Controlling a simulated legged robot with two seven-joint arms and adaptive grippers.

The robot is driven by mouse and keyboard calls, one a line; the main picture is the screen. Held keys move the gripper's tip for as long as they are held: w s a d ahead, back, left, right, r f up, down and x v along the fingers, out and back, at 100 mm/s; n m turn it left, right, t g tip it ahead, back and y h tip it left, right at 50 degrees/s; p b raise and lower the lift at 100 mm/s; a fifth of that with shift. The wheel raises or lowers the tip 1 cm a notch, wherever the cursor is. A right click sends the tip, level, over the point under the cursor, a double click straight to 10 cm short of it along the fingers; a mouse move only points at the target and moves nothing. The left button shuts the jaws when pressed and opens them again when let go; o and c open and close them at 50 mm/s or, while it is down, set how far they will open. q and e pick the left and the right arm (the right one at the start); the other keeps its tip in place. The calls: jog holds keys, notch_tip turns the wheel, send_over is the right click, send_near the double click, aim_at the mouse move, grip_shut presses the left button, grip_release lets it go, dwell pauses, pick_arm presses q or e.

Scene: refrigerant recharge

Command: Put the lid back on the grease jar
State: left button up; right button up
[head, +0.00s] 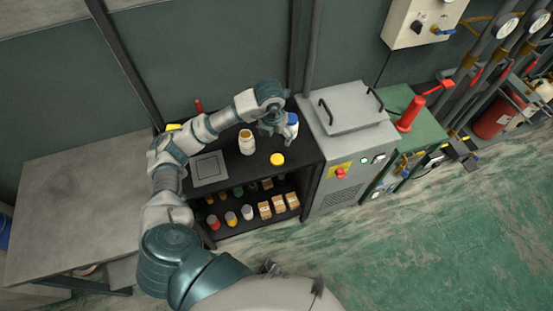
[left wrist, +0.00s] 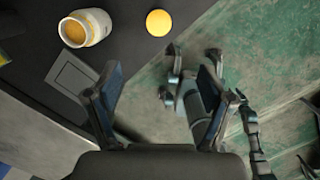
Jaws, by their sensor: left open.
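The grease jar (head: 246,141) is a white jar standing upright on the dark top of the shelf unit. In the left wrist view the jar (left wrist: 87,27) is uncovered, with yellow-orange content in its mouth. The round yellow lid (head: 277,159) lies flat near the front edge, right of and nearer than the jar; it also shows in the left wrist view (left wrist: 158,22). My left gripper (head: 268,127) is above the top, behind the lid and right of the jar. Its fingers (left wrist: 160,95) are apart with nothing between them. My right gripper cannot be made out clearly.
A grey square plate (head: 209,168) lies left of the jar. Several small containers and boxes fill the lower shelf. A grey machine (head: 347,130) borders the right side, a bare table (head: 75,200) the left.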

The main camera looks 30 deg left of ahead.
pick_arm(q)
jog(key=d, duration=0.1)
send_near(277, 159)
jog(key=f, duration=0.2)
jog(key=shift+w+f, duration=0.3)
jog(key=shift+w, duration=0.1)
jog(key=shift+d+f, duration=0.35)
jog(key=shift+d, duration=0.1)
jog(key=shift+a+f, duration=0.25)
jog(key=shift+a, duration=0.2)
jog(key=f, duration=0.4)
jog(key=shift+w+a+f, duration=0.25)
jog(key=shift+w, duration=0.1)
jog(key=shift+d+f, duration=0.15)
jog(key=shift+d, duration=0.2)
jog(key=shift+a, duration=0.25)
jog(key=c, duration=0.7)
jog(key=shift+a+f, duration=0.1)
jog(key=shift+a, duration=0.05)
jog(key=shift+c, duration=0.4)
jog(key=shift+d, duration=0.2)
pick_arm(e)
jog(key=shift+w+a+r, duration=0.15)
jog(key=shift+w+a, duration=0.15)
jog(key=shift+a, duration=0.05)
